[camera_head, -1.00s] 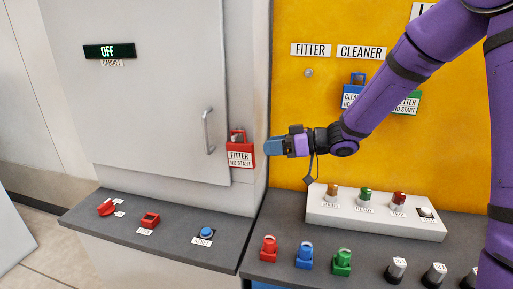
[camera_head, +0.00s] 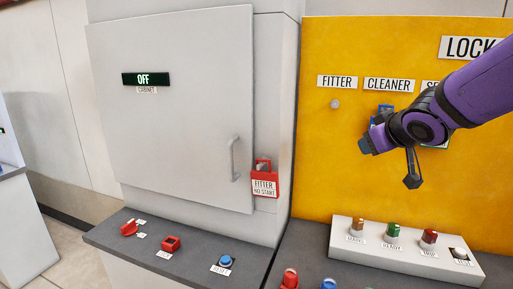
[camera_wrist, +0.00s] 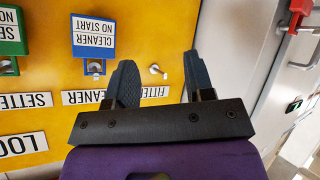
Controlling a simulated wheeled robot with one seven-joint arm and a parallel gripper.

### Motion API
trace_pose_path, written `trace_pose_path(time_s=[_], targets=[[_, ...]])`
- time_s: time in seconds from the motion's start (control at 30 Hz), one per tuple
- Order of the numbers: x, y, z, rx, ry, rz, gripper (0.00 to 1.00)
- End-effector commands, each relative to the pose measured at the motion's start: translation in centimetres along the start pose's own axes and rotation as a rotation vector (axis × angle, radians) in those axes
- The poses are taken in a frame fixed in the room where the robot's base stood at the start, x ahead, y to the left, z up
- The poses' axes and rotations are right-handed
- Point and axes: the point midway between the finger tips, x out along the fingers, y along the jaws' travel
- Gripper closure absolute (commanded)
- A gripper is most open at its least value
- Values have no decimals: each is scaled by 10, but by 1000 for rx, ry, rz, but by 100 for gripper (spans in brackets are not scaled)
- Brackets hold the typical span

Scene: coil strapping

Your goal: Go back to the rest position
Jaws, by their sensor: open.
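My gripper (camera_head: 374,142) is in front of the yellow lock board (camera_head: 318,180) in the head view, to the right of the cabinet. In the wrist view my gripper (camera_wrist: 158,84) shows its two dark fingers spread apart with nothing between them. A red FITTER NO START padlock (camera_head: 264,183) hangs at the cabinet's right edge beside the door handle (camera_head: 234,160), apart from my gripper.
A blue CLEANER padlock (camera_wrist: 94,38) and a green padlock (camera_wrist: 10,35) hang on the board close to my gripper. Below stand a white button box (camera_head: 400,256) and a grey shelf (camera_head: 190,262) with a red switch and a blue button. The cabinet display (camera_head: 147,79) reads OFF.

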Motion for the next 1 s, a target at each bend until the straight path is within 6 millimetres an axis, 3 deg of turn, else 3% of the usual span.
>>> trace_pose_path(time_s=[0.03,0.27,0.53,0.7,1.0], targets=[[-19,6,5,22,-31,42,52],[-100,17,52,164,-235,138,52],[-183,-12,112,328,-451,47,52],[-211,-30,133,375,-522,-35,52],[-219,-36,138,387,-545,-64,52]])
